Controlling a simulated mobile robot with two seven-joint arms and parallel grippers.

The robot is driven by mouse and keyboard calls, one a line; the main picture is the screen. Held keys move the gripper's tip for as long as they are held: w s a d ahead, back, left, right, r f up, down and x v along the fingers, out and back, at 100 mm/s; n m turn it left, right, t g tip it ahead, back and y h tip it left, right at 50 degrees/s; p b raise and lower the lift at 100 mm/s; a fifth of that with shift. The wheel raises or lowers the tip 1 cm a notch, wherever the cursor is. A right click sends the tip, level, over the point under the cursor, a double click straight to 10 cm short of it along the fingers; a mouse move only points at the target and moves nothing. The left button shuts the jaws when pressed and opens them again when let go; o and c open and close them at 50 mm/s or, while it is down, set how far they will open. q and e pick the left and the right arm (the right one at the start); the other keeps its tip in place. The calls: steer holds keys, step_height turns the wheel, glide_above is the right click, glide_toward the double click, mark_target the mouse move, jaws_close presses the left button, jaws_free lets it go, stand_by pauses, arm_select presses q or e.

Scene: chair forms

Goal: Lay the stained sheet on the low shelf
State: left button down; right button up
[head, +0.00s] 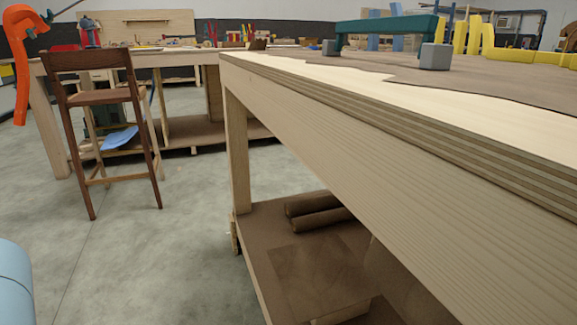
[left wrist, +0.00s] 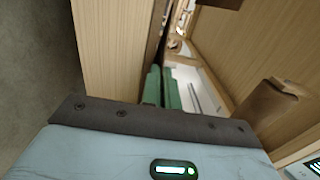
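In the head view, a thin, square, brown sheet (head: 322,270) with a wood-like grain lies flat on the low shelf (head: 262,222) under the near workbench; it looks like the stained sheet. Its right part is cut off by the bench's front rail. Neither gripper shows in the head view; only a light blue part of my arm shows at the lower left edge. In the left wrist view, my light blue wrist and its dark bracket fill the bottom. Two green strips stand close together beyond the bracket; I cannot tell whether they are my fingers.
Two dark rolls (head: 318,210) lie on the shelf behind the sheet. The bench's leg (head: 237,150) and long rail (head: 400,160) border the shelf opening. A brown stool (head: 100,97) stands at left. Open concrete floor lies between. Wooden panels surround the left wrist closely.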

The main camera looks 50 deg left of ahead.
arm_select(q)
steer(key=shift+f+b, duration=0.35)
steer(key=shift+b, duration=0.2)
steer(key=c, duration=1.7)
jaws_free()
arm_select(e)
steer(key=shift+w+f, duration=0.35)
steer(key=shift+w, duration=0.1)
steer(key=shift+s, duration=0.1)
